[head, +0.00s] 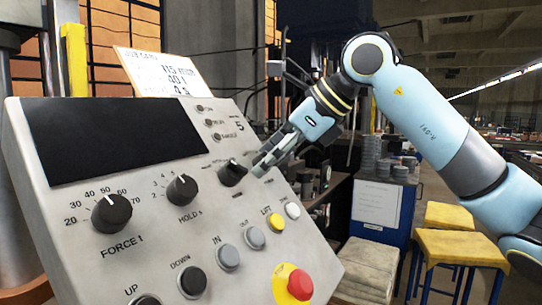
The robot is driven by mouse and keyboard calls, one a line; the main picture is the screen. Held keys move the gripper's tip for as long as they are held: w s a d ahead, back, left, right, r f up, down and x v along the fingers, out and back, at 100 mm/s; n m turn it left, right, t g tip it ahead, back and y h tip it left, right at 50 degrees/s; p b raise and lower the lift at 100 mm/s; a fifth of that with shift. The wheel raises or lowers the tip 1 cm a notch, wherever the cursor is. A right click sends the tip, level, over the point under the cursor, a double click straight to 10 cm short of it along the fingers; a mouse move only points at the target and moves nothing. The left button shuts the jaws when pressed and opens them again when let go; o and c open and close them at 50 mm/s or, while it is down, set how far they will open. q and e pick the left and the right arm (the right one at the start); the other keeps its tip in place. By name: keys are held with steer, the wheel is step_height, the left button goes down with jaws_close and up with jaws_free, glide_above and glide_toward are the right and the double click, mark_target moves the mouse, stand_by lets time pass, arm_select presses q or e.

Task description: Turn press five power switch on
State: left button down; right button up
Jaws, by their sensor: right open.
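The grey control panel (130,240) marked 5 fills the left and centre of the head view. A black rotary switch (232,173) sits on its upper right part; its small labels are too blurred to read, so I cannot confirm that it is the power switch. My right gripper (264,166) comes in from the right, open, with its fingertips just right of this switch. I cannot tell whether they touch it. My left gripper is not in view.
Force (111,213) and hold (182,189) knobs sit left of the switch. A red emergency button (294,284), a yellow lift button (276,221) and several other buttons lie below. A dark display (108,139) and a paper note (163,75) are above. Yellow stools (460,247) stand at right.

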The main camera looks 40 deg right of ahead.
jaws_close()
steer(key=shift+m, duration=0.4)
steer(key=shift+m+b, duration=0.6)
steer(key=m+b, duration=0.1)
steer(key=m, duration=0.2)
steer(key=shift+y, duration=0.3)
steer(key=m+b, duration=0.1)
steer(key=m, duration=0.2)
steer(key=shift+m+b, duration=0.3)
steer(key=shift+m, duration=0.1)
steer(key=shift+m+b, duration=0.35)
steer(key=shift+m, duration=1.05)
